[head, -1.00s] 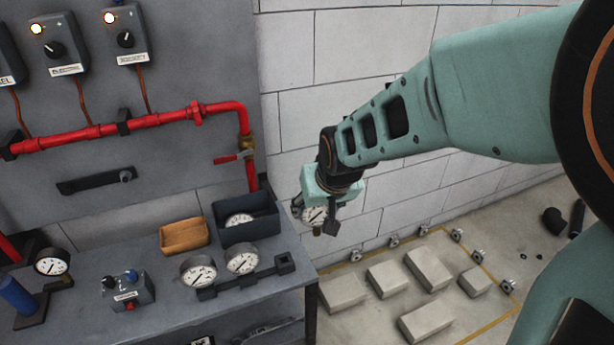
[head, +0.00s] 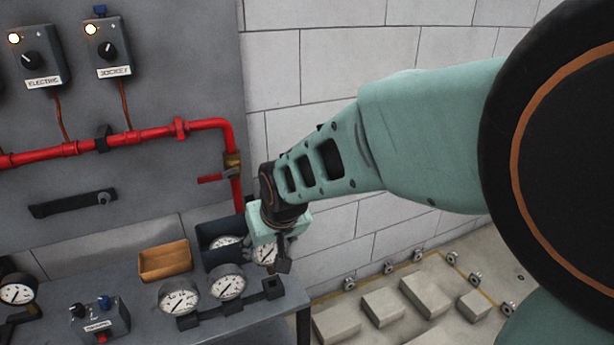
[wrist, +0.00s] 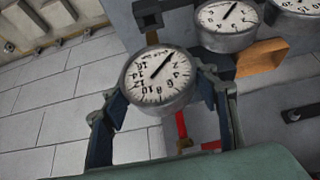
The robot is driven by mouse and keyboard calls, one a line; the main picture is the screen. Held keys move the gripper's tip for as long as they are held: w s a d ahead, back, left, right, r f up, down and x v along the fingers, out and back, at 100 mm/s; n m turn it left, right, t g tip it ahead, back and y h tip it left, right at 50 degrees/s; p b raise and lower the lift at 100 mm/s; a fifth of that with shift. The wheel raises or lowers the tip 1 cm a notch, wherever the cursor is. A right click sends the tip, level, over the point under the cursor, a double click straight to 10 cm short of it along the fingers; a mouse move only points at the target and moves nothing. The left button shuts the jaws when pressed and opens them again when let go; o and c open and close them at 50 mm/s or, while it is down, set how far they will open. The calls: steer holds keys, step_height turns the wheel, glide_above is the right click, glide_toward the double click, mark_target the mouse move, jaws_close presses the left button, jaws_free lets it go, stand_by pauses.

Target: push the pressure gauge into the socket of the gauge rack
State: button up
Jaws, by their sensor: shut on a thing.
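My gripper (head: 267,245) is shut on a round white-faced pressure gauge (head: 265,254). In the wrist view the held gauge (wrist: 160,78) sits between both fingers, its dial facing the camera. The gauge rack (head: 203,318) is a black bar near the table's front right edge. Two gauges (head: 178,297) (head: 227,283) stand in it. Its right-end square socket (head: 272,288) looks empty and lies just below the held gauge in the head view. The wrist view shows a dark square socket (wrist: 148,14) beyond the held gauge, apart from it.
A dark bin (head: 208,260) with another gauge inside stands close left of my gripper. A wooden tray (head: 165,262) and a grey switch box (head: 100,322) stand further left. A red pipe (head: 140,135) runs along the wall panel. Pale blocks (head: 382,306) lie on the floor at right.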

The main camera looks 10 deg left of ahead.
mark_target(272, 260)
steer(key=shift+f+b, duration=2.15)
steer(key=shift+f, duration=0.85)
steer(key=o, duration=1.4)
steer(key=shift+r, duration=0.1)
